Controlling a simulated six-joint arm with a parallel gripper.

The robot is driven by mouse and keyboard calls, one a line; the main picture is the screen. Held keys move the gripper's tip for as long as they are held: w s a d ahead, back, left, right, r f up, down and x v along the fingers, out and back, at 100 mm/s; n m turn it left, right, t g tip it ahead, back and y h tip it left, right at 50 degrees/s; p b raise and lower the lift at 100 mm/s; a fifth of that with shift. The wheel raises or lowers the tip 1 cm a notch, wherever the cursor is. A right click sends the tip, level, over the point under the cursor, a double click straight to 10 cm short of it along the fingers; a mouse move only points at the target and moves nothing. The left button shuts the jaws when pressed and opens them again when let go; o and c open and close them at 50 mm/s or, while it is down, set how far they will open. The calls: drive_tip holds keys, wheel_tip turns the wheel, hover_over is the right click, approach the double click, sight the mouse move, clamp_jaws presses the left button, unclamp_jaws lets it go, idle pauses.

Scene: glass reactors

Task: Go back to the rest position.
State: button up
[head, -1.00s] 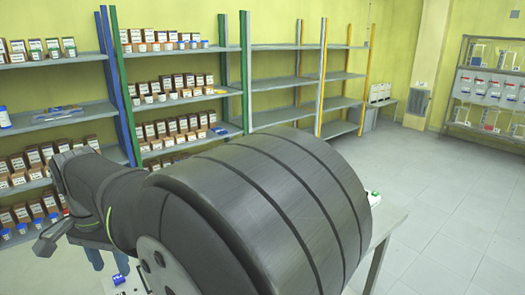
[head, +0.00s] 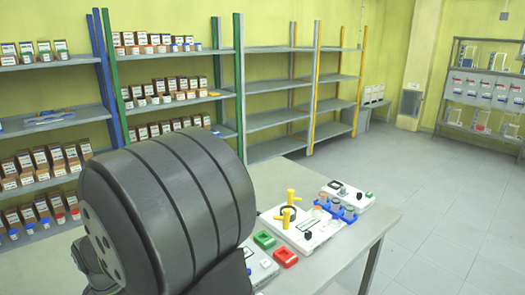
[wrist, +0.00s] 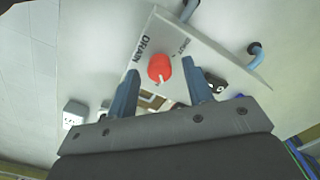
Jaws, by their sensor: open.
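My gripper (wrist: 161,68) shows in the wrist view with its two blue-grey fingers apart and nothing held between them. Beyond the fingers is a white panel (wrist: 205,55) with a red round knob (wrist: 158,68) and the printed words "DRAIN" and "SHUT". The knob appears between the fingertips in the picture; how far away it is I cannot tell. In the head view a dark link of my arm fills the lower left, and my gripper is out of sight there.
A grey bench (head: 385,225) carries white units with yellow valves (head: 290,197), a green block (head: 264,240), a red block (head: 286,257) and blue pieces (head: 349,214). Shelves with boxes (head: 160,88) line the back wall. The floor (head: 450,225) at right is clear.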

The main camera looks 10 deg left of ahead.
drive_tip(key=shift+f, duration=0.35)
drive_tip(key=shift+r, duration=0.1)
wheel_tip(320, 180, up, 17)
wheel_tip(320, 180, down, 17)
drive_tip(key=shift+f, duration=0.1)
drive_tip(key=n, duration=0.3)
drive_tip(key=shift+n, duration=0.4)
drive_tip(key=n, duration=0.4)
drive_tip(key=shift+n, duration=0.4)
drive_tip(key=n, duration=0.4)
drive_tip(key=shift+n, duration=2.2)
